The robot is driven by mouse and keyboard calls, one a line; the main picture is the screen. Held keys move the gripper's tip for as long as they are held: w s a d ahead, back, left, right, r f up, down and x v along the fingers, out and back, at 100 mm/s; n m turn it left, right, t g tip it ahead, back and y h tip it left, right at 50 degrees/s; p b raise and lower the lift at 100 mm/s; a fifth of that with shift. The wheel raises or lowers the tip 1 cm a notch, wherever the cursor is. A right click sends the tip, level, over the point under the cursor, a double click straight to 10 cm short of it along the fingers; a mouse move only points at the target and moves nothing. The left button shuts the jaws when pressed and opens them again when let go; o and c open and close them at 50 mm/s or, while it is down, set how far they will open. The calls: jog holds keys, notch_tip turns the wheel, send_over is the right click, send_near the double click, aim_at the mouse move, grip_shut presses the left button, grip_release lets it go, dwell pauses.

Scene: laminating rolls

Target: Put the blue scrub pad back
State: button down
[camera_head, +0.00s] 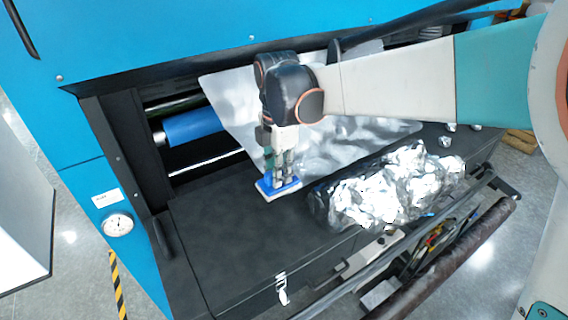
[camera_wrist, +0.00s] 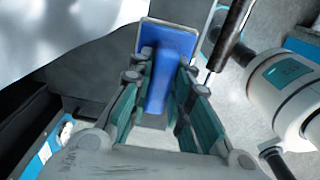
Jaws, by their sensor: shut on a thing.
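The blue scrub pad (camera_head: 268,186) has a blue handle and a pale underside. It is low over the dark shelf of the machine, and I cannot tell whether it touches the shelf. My gripper (camera_head: 284,178) points down and is shut on the pad's handle. In the wrist view the pad (camera_wrist: 172,42) lies beyond the fingertips, and its handle runs between the fingers of my gripper (camera_wrist: 160,80). The gripper hides part of the pad in the head view.
A crumpled silver foil heap (camera_head: 390,190) lies on the shelf right of the pad. A silver sheet (camera_head: 235,100) hangs behind my gripper, near a blue roller (camera_head: 192,127). The dark shelf (camera_head: 225,235) is clear at the left front. A dark roll (camera_head: 450,255) runs along the front.

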notch_tip(320, 180, down, 20)
jog(key=b, duration=1)
jog(key=shift+a+r, duration=0.1)
jog(key=shift+r, duration=0.05)
jog(key=shift+b, duration=0.35)
jog(key=c, duration=1.5)
grip_release()
notch_tip(320, 180, up, 12)
jog(key=shift+r, duration=0.1)
